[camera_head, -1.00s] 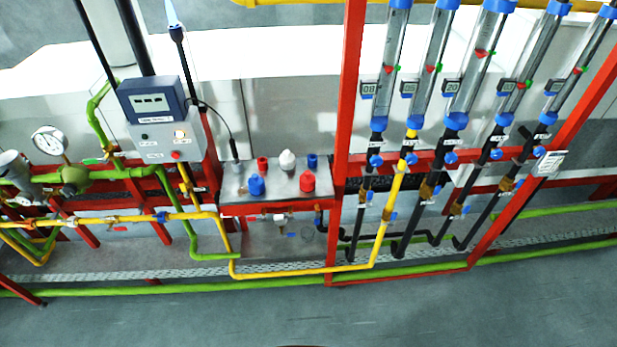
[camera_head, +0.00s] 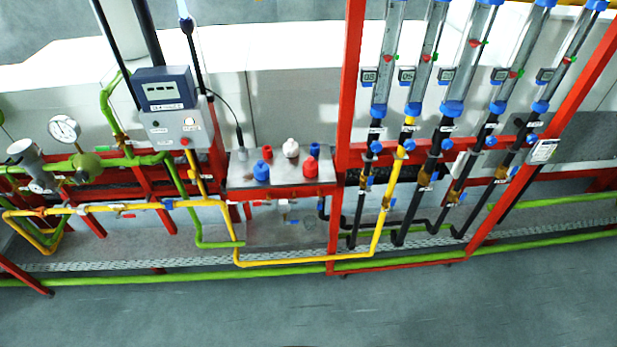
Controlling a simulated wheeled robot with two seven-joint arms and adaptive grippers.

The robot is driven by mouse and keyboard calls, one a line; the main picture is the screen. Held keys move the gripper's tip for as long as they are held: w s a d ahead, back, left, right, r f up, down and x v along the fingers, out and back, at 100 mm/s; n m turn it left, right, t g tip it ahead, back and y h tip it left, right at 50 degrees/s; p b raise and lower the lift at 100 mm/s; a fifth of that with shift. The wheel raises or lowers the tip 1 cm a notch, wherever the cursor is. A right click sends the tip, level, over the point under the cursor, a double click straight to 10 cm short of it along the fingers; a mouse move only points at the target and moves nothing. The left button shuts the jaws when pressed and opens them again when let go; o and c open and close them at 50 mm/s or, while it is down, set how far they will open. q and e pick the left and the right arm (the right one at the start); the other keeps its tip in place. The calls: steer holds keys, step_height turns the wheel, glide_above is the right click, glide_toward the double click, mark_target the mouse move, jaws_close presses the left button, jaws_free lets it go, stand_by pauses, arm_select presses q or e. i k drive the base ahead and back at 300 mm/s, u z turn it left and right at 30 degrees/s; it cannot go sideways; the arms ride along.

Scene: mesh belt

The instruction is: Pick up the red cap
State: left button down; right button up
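Two red pieces stand on a small grey metal shelf (camera_head: 283,181) in the middle of the view. The larger red cap (camera_head: 310,167) is at the front right of the shelf, and a smaller red cap (camera_head: 267,154) stands at the back left. I cannot tell from the picture which one the task names. A blue cap (camera_head: 261,171), a white cap (camera_head: 291,148) and a smaller blue cap (camera_head: 314,149) share the shelf. Neither of my grippers shows in the view.
A control box (camera_head: 164,88) stands left of the shelf. A red frame post (camera_head: 350,75) rises right of it, with several flow tubes beyond. A yellow pipe (camera_head: 290,261) and a green pipe (camera_head: 180,277) run low in front. The grey floor (camera_head: 300,310) in front is clear.

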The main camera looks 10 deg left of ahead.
mark_target(310, 166)
steer(key=k, duration=1.05)
steer(key=u, duration=0.75)
steer(key=i, duration=0.7)
steer(key=u, duration=0.85)
steer(key=i, duration=0.8)
steer(key=z, duration=0.75)
steer(key=i, duration=0.7)
steer(key=z, duration=0.8)
